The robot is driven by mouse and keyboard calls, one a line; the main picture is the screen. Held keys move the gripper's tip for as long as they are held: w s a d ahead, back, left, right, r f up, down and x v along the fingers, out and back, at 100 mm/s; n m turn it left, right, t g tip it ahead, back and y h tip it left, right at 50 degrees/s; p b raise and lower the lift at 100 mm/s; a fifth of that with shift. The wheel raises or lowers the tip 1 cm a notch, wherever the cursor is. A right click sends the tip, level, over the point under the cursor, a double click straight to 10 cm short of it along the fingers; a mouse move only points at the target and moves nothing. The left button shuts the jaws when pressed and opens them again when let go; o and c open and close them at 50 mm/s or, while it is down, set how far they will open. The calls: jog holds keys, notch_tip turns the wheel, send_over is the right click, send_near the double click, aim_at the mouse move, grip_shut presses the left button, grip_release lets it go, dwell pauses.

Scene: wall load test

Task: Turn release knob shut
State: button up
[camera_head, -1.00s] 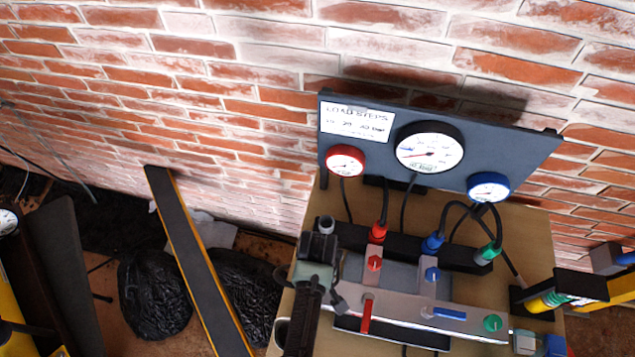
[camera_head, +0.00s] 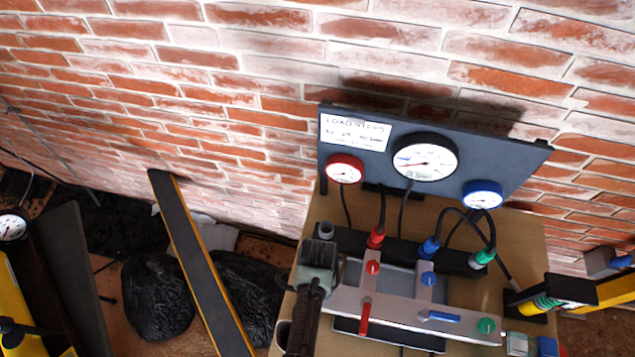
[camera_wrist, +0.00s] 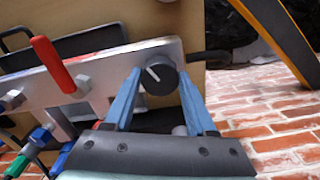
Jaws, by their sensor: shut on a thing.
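The release knob (camera_wrist: 160,80) is a round dark knob with a white pointer line, on the end of the silver manifold plate (camera_wrist: 98,70) in the wrist view. My gripper (camera_wrist: 158,72) has its two blue fingers shut on it, one on each side. The pointer line slants up and to the left in that view. In the head view my gripper's body (camera_head: 318,255) is over the left end of the plate and hides the knob and the fingertips.
A red lever (camera_head: 364,318), a blue lever (camera_head: 440,316) and a green knob (camera_head: 486,325) sit along the plate. Behind stands a dark panel with a large white gauge (camera_head: 425,157), a red-rimmed gauge (camera_head: 344,169) and a blue-rimmed gauge (camera_head: 483,196). Hoses arch near the couplings.

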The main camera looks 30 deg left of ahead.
jog(key=m, duration=0.5)
jog(key=shift+m+p, duration=0.3)
jog(key=shift+p, duration=0.1)
dwell(0.3)
jog(key=o, duration=1.4)
jog(key=shift+c, duration=0.2)
jog(key=shift+r, duration=0.1)
notch_tip(320, 180, up, 13)
jog(key=shift+b, duration=0.35)
